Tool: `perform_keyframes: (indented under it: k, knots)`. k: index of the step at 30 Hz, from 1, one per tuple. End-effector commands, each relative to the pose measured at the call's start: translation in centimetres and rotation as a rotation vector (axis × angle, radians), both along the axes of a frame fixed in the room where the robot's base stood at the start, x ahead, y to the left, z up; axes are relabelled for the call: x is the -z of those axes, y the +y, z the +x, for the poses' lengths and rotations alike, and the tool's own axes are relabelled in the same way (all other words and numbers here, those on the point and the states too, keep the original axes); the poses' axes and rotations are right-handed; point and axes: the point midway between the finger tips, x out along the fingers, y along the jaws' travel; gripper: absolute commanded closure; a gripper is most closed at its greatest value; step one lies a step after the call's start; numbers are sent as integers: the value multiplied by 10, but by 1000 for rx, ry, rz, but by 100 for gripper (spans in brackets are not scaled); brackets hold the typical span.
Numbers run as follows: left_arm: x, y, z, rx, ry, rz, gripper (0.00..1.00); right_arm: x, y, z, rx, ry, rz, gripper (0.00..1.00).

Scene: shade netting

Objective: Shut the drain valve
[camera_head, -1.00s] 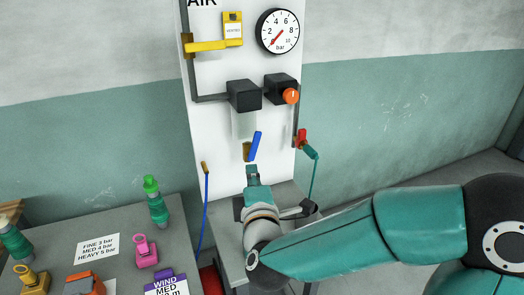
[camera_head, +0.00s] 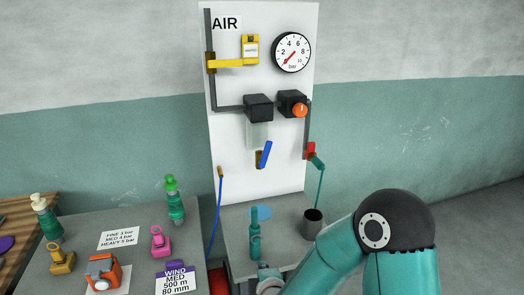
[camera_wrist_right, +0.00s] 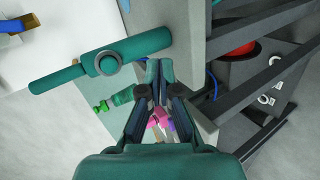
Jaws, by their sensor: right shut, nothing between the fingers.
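The blue drain lever (camera_head: 265,154) hangs tilted below the filter bowl (camera_head: 257,133) on the white air panel, with a brass piece (camera_head: 258,159) beside it. Its blue end with brass also seems to show at the top left of the wrist view (camera_wrist_right: 20,24). My right gripper's fingers (camera_wrist_right: 158,68) are shut and empty in the wrist view, apart from the lever. In the head view only my right arm and part of its wrist show, low in front of the panel. My left gripper is not in view.
A teal tool (camera_head: 255,232) stands on the small grey table (camera_head: 235,222), near a dark cup (camera_head: 312,224). A red-handled valve (camera_head: 311,150) with a teal hose is right of the lever. A yellow valve (camera_head: 228,63) and gauge (camera_head: 291,53) sit above. Small fittings fill the left table.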

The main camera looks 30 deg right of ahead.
Motion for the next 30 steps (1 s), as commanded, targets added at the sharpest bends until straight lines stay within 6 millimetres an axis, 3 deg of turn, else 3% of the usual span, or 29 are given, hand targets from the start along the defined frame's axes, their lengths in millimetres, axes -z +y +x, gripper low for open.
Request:
perform_keyframes:
  k: [1, 6, 9, 12, 16, 21, 30]
  knots:
    - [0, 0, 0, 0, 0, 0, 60, 32, 8, -8, -1, 61, 74, 100]
    - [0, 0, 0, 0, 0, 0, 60, 126, 49, -51, 68, 269, 428, 100]
    - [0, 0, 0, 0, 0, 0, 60, 173, 79, -92, 197, 424, 684, 100]
    - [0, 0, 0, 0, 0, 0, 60, 202, 104, -131, 382, 567, 903, 100]
    - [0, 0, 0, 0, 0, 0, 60, 218, 126, -170, 647, 701, 1096, 100]
    - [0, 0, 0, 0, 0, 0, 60, 223, 138, -198, 925, 778, 1220, 100]
    - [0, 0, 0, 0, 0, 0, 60, 224, 145, -208, 1069, 799, 1264, 100]
